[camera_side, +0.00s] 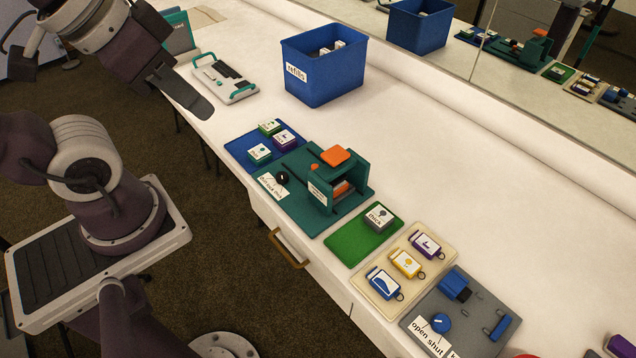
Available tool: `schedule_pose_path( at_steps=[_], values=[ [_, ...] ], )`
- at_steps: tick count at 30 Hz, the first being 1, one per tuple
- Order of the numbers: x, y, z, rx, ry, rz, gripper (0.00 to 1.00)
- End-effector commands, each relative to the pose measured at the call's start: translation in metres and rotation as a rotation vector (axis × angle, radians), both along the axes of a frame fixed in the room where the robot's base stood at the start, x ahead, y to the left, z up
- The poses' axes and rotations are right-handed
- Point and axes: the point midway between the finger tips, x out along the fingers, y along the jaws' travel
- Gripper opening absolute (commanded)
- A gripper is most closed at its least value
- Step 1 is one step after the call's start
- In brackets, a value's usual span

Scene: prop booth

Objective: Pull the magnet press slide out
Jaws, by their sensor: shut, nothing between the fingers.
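The magnet press is a teal unit on a teal base plate (305,219) near the middle of the bench. An orange block (335,155) sits on its top. An upright teal plate with a white label (318,191) stands at its front. Behind this plate, an orange and grey part (342,188) shows low in the frame; I cannot tell how far the slide is in. A black knob (282,178) is on the base. My gripper (200,108) is at the upper left, shut and empty, well away from the press and above the bench's left edge.
A blue mat (236,146) with small boxes lies left of the press; a green mat (349,247) with one grey block lies right. Beyond are a cream tray (384,312) and a grey panel (477,336). A blue bin (350,75) stands behind. A mirror (560,125) backs the bench.

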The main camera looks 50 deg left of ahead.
Motion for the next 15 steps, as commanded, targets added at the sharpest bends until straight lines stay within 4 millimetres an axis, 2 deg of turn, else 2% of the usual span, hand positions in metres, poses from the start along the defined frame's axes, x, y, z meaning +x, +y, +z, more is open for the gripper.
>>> schedule_pose_path(
  at_steps=[3, 5, 8, 9, 10, 13, 15],
  values=[
    [0.0, 0.0, 0.0, 0.0, 0.0, 0.0, 0.0],
    [0.001, 0.0, 0.0, -0.001, 0.001, 0.003, 0.1],
    [0.016, 0.001, 0.002, -0.035, 0.032, 0.059, 0.29],
    [0.03, 0.001, 0.002, -0.063, 0.056, 0.111, 0.37],
    [0.042, 0.002, 0.001, -0.089, 0.08, 0.161, 0.4],
    [0.097, 0.008, -0.013, -0.184, 0.167, 0.377, 0.4],
    [0.137, 0.015, -0.035, -0.238, 0.226, 0.545, 0.4]
  ],
)
